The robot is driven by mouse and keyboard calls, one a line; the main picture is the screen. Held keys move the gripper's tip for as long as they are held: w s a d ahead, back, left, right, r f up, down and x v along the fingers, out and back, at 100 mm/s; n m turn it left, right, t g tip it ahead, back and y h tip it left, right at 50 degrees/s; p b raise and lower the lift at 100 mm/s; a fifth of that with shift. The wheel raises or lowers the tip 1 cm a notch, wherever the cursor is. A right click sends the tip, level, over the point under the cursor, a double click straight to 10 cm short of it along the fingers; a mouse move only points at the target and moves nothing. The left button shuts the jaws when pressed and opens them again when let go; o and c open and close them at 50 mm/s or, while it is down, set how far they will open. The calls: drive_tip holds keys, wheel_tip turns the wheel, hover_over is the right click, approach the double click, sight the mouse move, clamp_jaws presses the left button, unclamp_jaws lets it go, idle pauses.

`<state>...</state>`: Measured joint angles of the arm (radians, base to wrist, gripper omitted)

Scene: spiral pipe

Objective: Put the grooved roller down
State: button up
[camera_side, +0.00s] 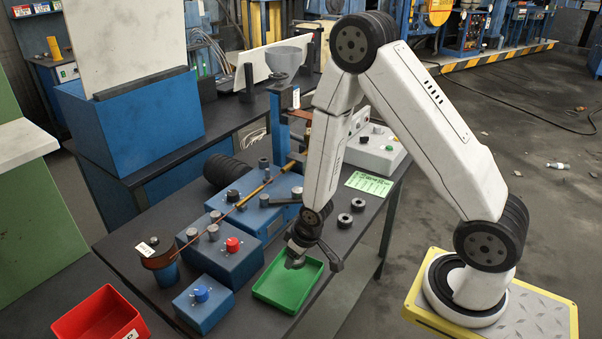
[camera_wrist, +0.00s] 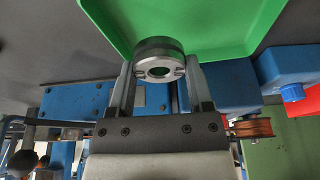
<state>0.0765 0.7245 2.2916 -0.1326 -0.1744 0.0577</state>
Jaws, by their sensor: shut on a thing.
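The grooved roller (camera_side: 295,262) is a short metal cylinder with a hole in its end face. In the wrist view the roller (camera_wrist: 160,56) sits between the two fingers of my gripper (camera_wrist: 160,76). My gripper (camera_side: 299,247) is shut on it and points down at the green tray (camera_side: 268,302). The roller is over the back part of the tray; I cannot tell whether it touches the tray floor. In the wrist view the green tray (camera_wrist: 225,25) lies behind the roller. The tray looks empty otherwise.
Two dark rings (camera_side: 358,205) (camera_side: 345,220) lie on the dark table behind the tray. Blue boxes with knobs (camera_side: 225,258) stand left of the tray. A smaller blue box (camera_side: 203,308) is at the front left. A red bin (camera_side: 100,318) stands farther left. A green card (camera_side: 370,183) lies at the back right.

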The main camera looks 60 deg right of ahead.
sight(296, 273)
drive_tip(key=shift+f, duration=0.1)
drive_tip(key=shift+f, duration=1.7)
drive_tip(key=shift+f, duration=0.1)
drive_tip(key=o, duration=1.3)
drive_tip(key=shift+v, duration=3.85)
